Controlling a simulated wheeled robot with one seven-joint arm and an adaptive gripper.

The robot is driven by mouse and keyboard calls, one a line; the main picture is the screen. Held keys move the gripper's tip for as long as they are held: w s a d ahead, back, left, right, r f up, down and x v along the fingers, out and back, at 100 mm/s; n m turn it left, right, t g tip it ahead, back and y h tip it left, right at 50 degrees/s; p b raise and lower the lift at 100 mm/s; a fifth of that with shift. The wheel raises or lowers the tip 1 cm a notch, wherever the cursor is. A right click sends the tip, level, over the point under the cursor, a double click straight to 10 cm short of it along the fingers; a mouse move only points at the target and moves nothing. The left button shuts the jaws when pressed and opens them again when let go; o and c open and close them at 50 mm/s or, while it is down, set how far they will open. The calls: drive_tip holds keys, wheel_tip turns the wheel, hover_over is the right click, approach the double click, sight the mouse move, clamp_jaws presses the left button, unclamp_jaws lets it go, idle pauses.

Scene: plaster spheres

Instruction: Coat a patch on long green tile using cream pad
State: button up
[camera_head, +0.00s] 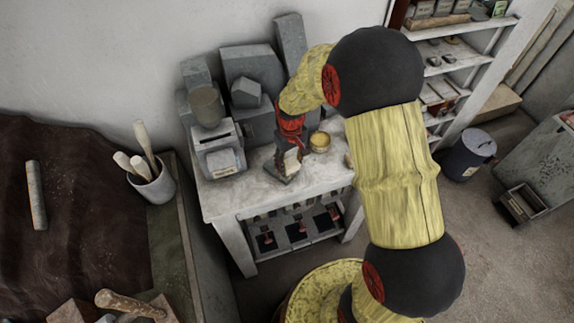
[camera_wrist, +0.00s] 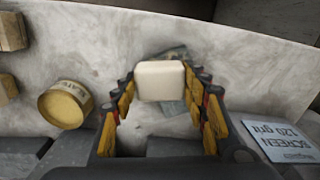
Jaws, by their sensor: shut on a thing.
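The cream pad (camera_wrist: 160,81) is a pale block with rounded edges, held between the two fingertips of my gripper (camera_wrist: 164,77) in the wrist view. In the head view my gripper (camera_head: 291,146) reaches down over the white table, with the cream pad (camera_head: 292,162) at its tip. A dull grey-green tile (camera_wrist: 174,54) lies on the table under the pad and is mostly hidden by it; it also shows in the head view (camera_head: 280,175). I cannot tell whether pad and tile touch, or whether the tile carries any coating.
A round yellow tin (camera_head: 320,141) stands right of my gripper, and shows at left in the wrist view (camera_wrist: 64,106). A grey machine (camera_head: 221,160) with a label reading "SCREEN 120 grit" (camera_wrist: 284,140) stands on the other side. Grey blocks (camera_head: 250,70) crowd the wall.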

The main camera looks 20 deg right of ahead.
drive_tip(key=shift+w, duration=0.1)
drive_tip(key=shift+w+a, duration=0.35)
drive_tip(key=shift+w, duration=0.3)
drive_tip(key=shift+w+a, duration=0.35)
drive_tip(key=shift+w, duration=0.25)
drive_tip(key=shift+f+b, duration=0.5)
drive_tip(key=shift+f, duration=0.15)
drive_tip(key=shift+w+d, duration=0.15)
drive_tip(key=shift+d, duration=0.75)
drive_tip(key=shift+a, duration=0.15)
